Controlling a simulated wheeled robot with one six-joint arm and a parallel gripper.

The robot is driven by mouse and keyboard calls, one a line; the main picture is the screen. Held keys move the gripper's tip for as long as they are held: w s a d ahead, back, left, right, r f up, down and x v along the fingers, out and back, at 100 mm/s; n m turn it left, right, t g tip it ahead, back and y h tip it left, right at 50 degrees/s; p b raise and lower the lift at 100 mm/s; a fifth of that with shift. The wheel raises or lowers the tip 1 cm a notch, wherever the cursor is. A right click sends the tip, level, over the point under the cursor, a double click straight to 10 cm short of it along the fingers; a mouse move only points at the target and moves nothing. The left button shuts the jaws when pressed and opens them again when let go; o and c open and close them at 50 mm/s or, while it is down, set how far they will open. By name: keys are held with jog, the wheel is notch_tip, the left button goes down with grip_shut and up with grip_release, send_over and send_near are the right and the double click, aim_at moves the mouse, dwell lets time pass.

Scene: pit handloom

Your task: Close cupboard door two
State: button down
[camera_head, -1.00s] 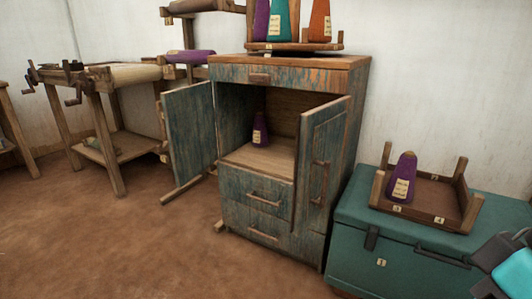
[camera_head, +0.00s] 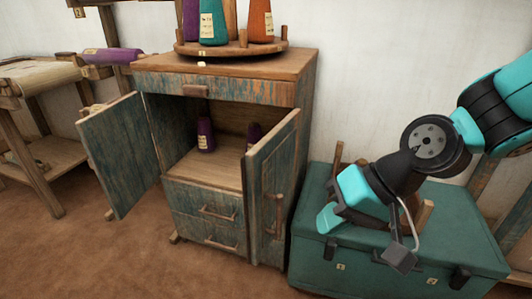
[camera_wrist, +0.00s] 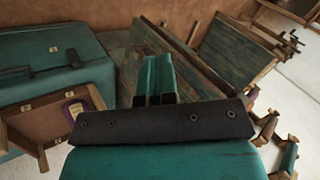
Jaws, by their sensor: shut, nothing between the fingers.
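The blue-worn wooden cupboard (camera_head: 215,84) has both doors standing open. The left door (camera_head: 118,152) swings out to the left. The right door (camera_head: 272,185), with a wooden bar handle, juts out toward the camera. No number is readable on either door. My gripper (camera_head: 327,219) is shut and empty, to the right of the right door and in front of the green chest, pointing down and left.
A green chest (camera_head: 465,235) stands right of the cupboard; my arm hides much of the tray on it. Two purple cones (camera_head: 205,134) sit inside the cupboard, one partly behind the right door. A round rack (camera_head: 230,48) of cones stands on top. Floor is clear in front.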

jog(key=w+r+m+t+y+p, duration=0.1)
jog(key=w+r+m+t+p, duration=0.2)
jog(key=w+m+p, duration=0.35)
send_near(257, 194)
jog(key=shift+m, duration=0.25)
jog(key=shift+b+x, duration=0.4)
jog(key=shift+x, duration=2.9)
jog(key=shift+d+f, duration=0.1)
